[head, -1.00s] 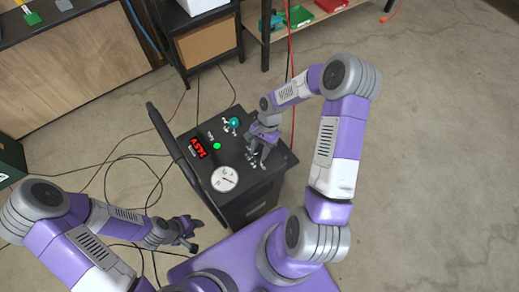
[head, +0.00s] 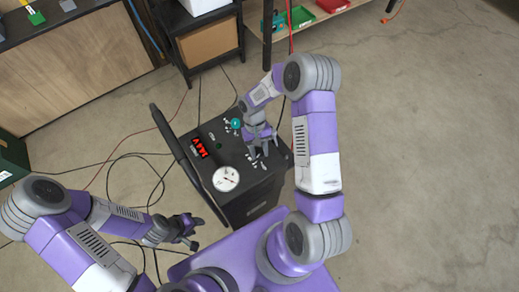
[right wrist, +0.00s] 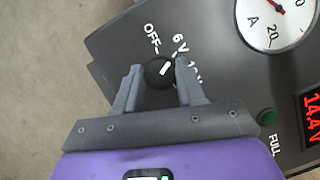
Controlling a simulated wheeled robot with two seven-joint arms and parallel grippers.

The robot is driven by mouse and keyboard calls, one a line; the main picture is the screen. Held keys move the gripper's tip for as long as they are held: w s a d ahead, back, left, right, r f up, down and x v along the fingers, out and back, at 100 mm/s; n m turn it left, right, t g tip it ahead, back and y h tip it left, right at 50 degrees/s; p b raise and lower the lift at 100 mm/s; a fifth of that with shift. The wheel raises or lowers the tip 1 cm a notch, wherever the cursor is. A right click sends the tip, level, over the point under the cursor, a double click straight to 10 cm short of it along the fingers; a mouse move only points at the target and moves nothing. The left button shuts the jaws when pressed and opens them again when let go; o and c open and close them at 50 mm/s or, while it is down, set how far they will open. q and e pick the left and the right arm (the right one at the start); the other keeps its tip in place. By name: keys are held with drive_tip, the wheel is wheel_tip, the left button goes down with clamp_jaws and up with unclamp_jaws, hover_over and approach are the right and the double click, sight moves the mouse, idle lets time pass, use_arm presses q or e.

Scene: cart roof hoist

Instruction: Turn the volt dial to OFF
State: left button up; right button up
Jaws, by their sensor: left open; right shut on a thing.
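The black volt dial (right wrist: 160,74) sits on the charger cart's dark top panel, between the fingertips of my right gripper (right wrist: 158,80). Its white pointer mark slants up and right, toward the 6 V label. The OFF label (right wrist: 152,39) is printed just above the dial, left of 6 V. In the head view my right gripper (head: 262,152) is over the right part of the cart top and hides the dial. My right gripper is shut on the dial. My left gripper (head: 190,230) is open and empty, left of the cart's front.
The cart (head: 250,210) carries a round gauge (head: 226,179), a red display (head: 198,148) reading 14.4 V in the wrist view, and a dark green FULL lamp (right wrist: 267,117). A teal knob (head: 236,123) is near my right wrist. Cables lie on the floor to the left.

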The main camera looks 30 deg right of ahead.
drive_tip(key=n+h, duration=0.2)
drive_tip(key=n, duration=0.3)
drive_tip(key=shift+a+n, duration=0.15)
drive_tip(key=shift+n, duration=0.15)
drive_tip(key=shift+a+n+t+h, duration=0.1)
drive_tip(key=shift+n+t+h, duration=0.4)
drive_tip(key=shift+n, duration=1.4)
drive_tip(key=shift+h, duration=0.3)
drive_tip(key=o, duration=1)
drive_tip(key=p+v, duration=0.2)
drive_tip(key=v, duration=0.5)
drive_tip(key=shift+w+r, duration=0.2)
drive_tip(key=shift+g, duration=0.3)
